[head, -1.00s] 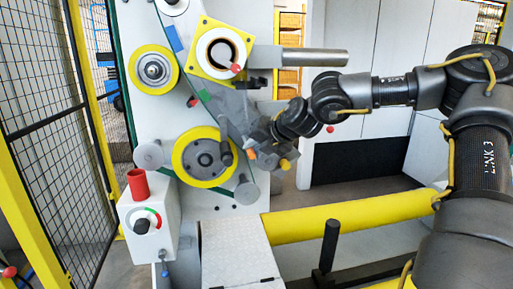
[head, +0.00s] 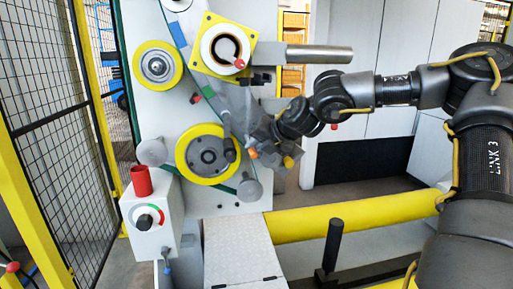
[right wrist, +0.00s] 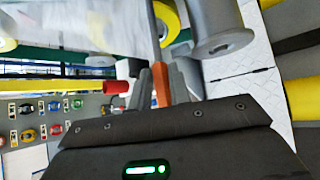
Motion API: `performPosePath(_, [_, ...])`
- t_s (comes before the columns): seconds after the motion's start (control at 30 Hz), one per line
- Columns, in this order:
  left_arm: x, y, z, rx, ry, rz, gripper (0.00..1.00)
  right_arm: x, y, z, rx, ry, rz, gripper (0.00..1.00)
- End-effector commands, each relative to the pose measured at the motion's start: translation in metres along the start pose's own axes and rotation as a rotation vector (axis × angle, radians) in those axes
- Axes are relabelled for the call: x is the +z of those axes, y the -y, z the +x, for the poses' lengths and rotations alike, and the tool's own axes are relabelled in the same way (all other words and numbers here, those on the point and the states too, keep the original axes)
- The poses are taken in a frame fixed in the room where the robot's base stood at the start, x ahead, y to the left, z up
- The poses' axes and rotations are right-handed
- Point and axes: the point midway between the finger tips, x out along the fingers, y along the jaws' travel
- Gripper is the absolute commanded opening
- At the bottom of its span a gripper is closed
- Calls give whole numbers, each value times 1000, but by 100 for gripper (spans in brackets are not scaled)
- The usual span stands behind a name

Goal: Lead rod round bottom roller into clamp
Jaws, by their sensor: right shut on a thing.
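My right gripper (head: 268,149) is beside the machine's front face, right of the large yellow-rimmed wheel (head: 207,154). It is shut on the rod, whose orange part (right wrist: 160,86) shows between the fingers in the right wrist view. In the head view an orange tip (head: 252,153) shows at the jaws; most of the rod is hidden or too small to tell. The bottom roller (head: 250,190), a grey cylinder, is below the gripper and apart from it. A grey roller (right wrist: 218,32) is close ahead in the right wrist view. I cannot tell which part is the clamp. My left gripper is not in view.
A grey roller (head: 152,151) juts out left of the wheel. A yellow square flange (head: 208,66) and a long metal shaft (head: 318,54) are above. A control box (head: 153,217) with a red cylinder (head: 141,181) stands lower left. A yellow rail (head: 350,217) runs below my right arm.

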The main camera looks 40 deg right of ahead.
Motion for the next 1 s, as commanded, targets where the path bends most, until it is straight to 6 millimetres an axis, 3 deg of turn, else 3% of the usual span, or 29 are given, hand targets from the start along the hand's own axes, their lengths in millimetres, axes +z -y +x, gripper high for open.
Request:
performPosePath(0.47, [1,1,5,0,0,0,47,-1,3,2,1,1,0,0])
performPosePath(1.0, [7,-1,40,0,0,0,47,-24,26,25,1,1,0,0])
